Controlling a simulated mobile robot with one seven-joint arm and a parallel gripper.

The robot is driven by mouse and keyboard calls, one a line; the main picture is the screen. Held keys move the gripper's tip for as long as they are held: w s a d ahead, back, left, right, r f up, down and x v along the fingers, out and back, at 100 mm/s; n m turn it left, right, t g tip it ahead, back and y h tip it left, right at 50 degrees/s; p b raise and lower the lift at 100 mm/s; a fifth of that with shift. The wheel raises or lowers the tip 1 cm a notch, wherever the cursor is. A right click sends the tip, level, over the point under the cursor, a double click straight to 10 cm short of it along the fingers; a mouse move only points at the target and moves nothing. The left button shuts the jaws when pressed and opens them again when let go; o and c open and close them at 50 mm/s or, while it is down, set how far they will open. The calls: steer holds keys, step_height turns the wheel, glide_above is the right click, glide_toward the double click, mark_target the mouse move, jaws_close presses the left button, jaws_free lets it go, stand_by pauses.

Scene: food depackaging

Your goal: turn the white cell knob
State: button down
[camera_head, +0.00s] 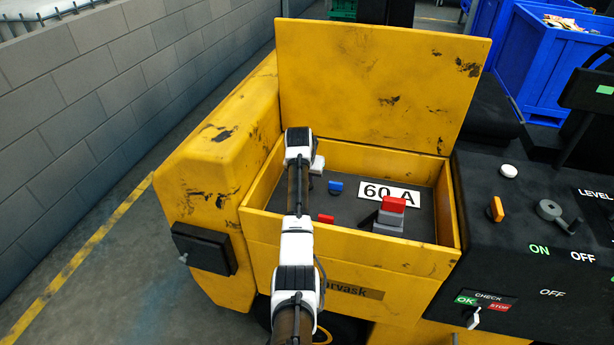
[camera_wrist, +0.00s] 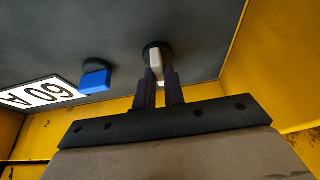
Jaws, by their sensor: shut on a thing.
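The white cell knob (camera_wrist: 155,62) sits on a round black base on the dark panel inside the yellow box. My gripper (camera_wrist: 159,76) is shut on it in the wrist view, with one dark finger on each side of the knob. In the head view my arm covers the left part of the box, and I cannot make out the knob or the fingers there.
A blue knob (camera_head: 336,187) is beside the white one. A "60 A" label (camera_head: 389,193), a small red part (camera_head: 326,218) and a red-and-grey switch (camera_head: 390,215) are on the panel. The yellow box's lid (camera_head: 375,80) stands open; its walls surround the panel.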

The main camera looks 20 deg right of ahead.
steer(key=shift+n, duration=0.4)
steer(key=n, duration=0.2)
steer(key=n+y, duration=0.2)
steer(key=n, duration=0.1)
steer(key=shift+d+n+t, duration=0.25)
steer(key=shift+n+t, duration=0.05)
steer(key=shift+t, duration=0.1)
steer(key=n+y+b, duration=0.2)
steer(key=n, duration=0.2)
steer(key=shift+d+n, duration=0.1)
steer(key=shift+n, duration=0.2)
steer(key=n+b, duration=0.1)
steer(key=n, duration=0.1)
steer(key=n+g+y+b, duration=0.1)
steer(key=n+b, duration=0.1)
steer(key=shift+w+d+y, duration=0.1)
steer(key=shift+y, duration=0.2)
steer(key=shift+n+g+y+b, duration=0.4)
steer(key=shift+n+b, duration=0.9)
steer(key=shift+n, duration=0.1)
steer(key=shift+r, duration=0.1)
steer(key=c, duration=1.5)
jaws_free()
